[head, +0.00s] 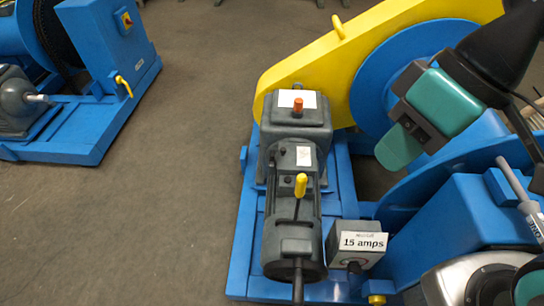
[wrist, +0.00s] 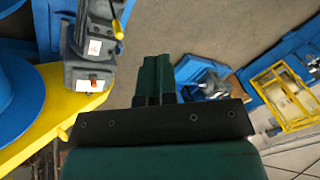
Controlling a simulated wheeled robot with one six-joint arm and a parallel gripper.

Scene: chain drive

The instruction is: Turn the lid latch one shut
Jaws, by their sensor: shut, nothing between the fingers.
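No part in view is marked as lid latch one, and I cannot tell it apart for certain. A yellow chain guard (head: 310,62) with a small yellow handle (head: 338,26) covers the drive behind the grey motor. A yellow-knobbed lever (head: 300,185) stands upright on the grey gearmotor (head: 297,150); this lever also shows in the wrist view (wrist: 117,28). My gripper (wrist: 157,62) is shut and empty, its dark green fingers pointing up the wrist picture. It is apart from the motor and guard, over open floor there.
A grey box (head: 357,245) labelled "15 amps" sits beside the motor on the blue base frame (head: 243,250). A large blue wheel (head: 380,80) is behind my arm. Another blue machine (head: 95,100) stands at left, with bare floor (head: 200,130) between. A yellow-railed frame (wrist: 287,95) shows at right.

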